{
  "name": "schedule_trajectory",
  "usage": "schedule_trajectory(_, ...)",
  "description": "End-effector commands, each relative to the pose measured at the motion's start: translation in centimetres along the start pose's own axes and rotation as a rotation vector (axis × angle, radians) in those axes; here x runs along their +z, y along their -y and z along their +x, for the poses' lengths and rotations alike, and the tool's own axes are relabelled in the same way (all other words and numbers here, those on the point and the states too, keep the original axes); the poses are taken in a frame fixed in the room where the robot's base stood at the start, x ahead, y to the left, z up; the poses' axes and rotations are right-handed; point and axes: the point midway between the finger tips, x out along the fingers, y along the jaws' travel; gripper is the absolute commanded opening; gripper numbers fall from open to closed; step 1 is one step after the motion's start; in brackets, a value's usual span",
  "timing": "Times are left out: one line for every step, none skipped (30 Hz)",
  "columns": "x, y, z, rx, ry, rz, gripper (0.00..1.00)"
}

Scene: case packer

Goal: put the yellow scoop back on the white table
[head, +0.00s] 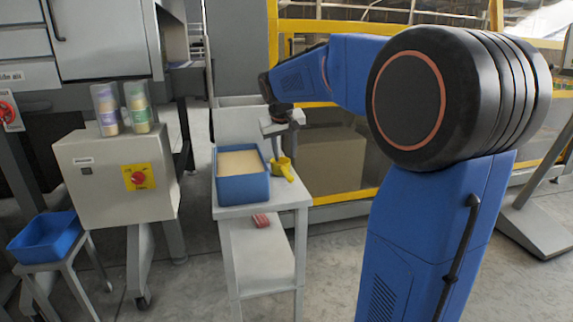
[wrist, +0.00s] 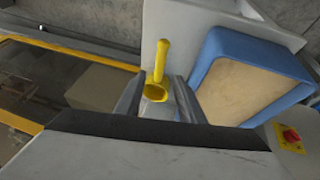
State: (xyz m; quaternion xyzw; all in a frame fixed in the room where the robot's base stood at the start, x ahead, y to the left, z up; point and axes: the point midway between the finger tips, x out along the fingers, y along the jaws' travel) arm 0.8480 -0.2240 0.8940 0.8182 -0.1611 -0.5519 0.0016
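The yellow scoop (head: 284,168) is at the right edge of the white table (head: 290,194), beside the blue bin. In the wrist view, the scoop (wrist: 160,62) has its bowl between my two grey fingers, with its handle pointing away over the white table top (wrist: 188,24). My gripper (head: 278,155) reaches down to the scoop from above, and its fingers (wrist: 157,92) appear closed against the sides of the bowl. Whether the scoop touches the table top or hangs just above it is hard to tell.
The blue bin (head: 243,188), filled with beige material, takes up much of the table top. A yellow-framed machine (head: 345,197) stands close on the right. A grey control box (head: 115,178) stands on the left.

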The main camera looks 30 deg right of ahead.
Motion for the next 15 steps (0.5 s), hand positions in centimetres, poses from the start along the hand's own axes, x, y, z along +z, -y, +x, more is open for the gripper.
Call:
schedule_trajectory(0.0,0.0,-0.2,0.000,0.000,0.000,0.35)
schedule_trajectory(0.0,0.0,-0.2,0.000,0.000,0.000,0.35)
schedule_trajectory(0.0,0.0,-0.3,0.000,0.000,0.000,0.35)
schedule_trajectory(0.0,0.0,-0.3,0.000,0.000,0.000,0.35)
schedule_trajectory(0.1,0.0,-0.4,-0.001,0.000,-0.001,0.35)
schedule_trajectory(0.4,0.1,-0.5,-0.003,0.000,-0.002,0.35)
schedule_trajectory(0.7,0.2,-0.7,-0.005,-0.001,-0.003,0.35)
schedule_trajectory(1.2,0.3,-0.9,-0.008,-0.002,-0.005,0.35)
schedule_trajectory(2.0,0.6,-1.3,-0.014,-0.003,-0.008,0.35)
schedule_trajectory(2.7,0.8,-1.7,-0.019,-0.004,-0.012,0.35)
schedule_trajectory(3.5,1.0,-2.0,-0.024,-0.005,-0.016,0.35)
schedule_trajectory(4.8,1.3,-2.6,-0.033,-0.006,-0.021,0.35)
schedule_trajectory(5.8,1.6,-3.0,-0.041,-0.007,-0.026,0.35)
schedule_trajectory(6.9,1.9,-3.4,-0.049,-0.008,-0.031,0.35)
schedule_trajectory(8.4,2.2,-3.8,-0.059,-0.009,-0.038,0.35)
